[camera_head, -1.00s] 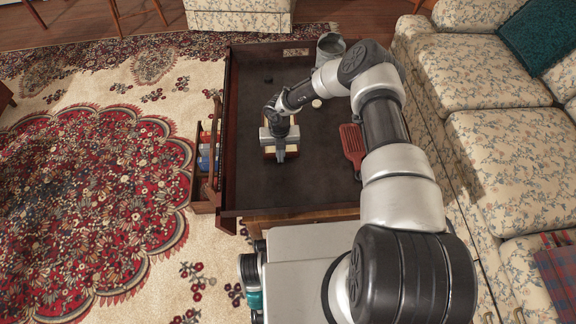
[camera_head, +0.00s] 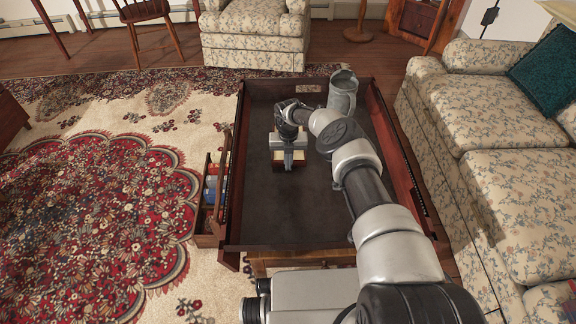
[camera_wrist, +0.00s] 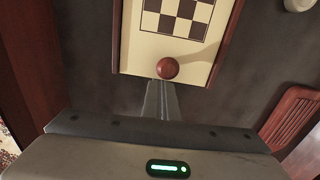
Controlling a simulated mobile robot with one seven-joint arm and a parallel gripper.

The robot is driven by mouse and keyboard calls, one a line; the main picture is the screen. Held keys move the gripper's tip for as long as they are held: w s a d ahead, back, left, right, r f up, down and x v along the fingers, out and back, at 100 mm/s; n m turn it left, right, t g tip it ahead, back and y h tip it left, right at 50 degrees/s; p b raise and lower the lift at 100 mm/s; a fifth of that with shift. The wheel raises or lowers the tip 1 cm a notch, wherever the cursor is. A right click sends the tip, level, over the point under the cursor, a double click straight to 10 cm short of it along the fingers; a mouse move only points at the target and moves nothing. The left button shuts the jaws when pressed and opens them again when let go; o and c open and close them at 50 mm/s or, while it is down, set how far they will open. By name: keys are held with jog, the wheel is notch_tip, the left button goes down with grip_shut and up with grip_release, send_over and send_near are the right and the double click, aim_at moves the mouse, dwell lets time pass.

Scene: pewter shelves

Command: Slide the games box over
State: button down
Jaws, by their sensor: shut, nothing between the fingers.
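The games box has a cream top with a dark checkerboard and a round red-brown knob at its near edge. It fills the upper middle of the wrist view (camera_wrist: 145,48). In the head view the box (camera_head: 277,158) lies on the dark table, partly hidden under my gripper. My gripper (camera_wrist: 163,84) is shut and empty, its fingertips at the near edge of the box just below the knob. I cannot tell whether they touch it. In the head view my gripper (camera_head: 289,167) points down at the box.
The dark tabletop (camera_head: 285,215) is bare in front of the box and has raised wooden sides. A slatted red-brown object (camera_wrist: 293,117) lies to the right. A grey metal container (camera_head: 343,92) stands at the far right corner. An open drawer (camera_head: 208,220) sticks out left. A sofa (camera_head: 490,120) stands right.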

jog(key=shift+r, duration=0.1)
notch_tip(320, 180, up, 17)
jog(key=p, duration=0.5)
jog(key=shift+r, duration=0.15)
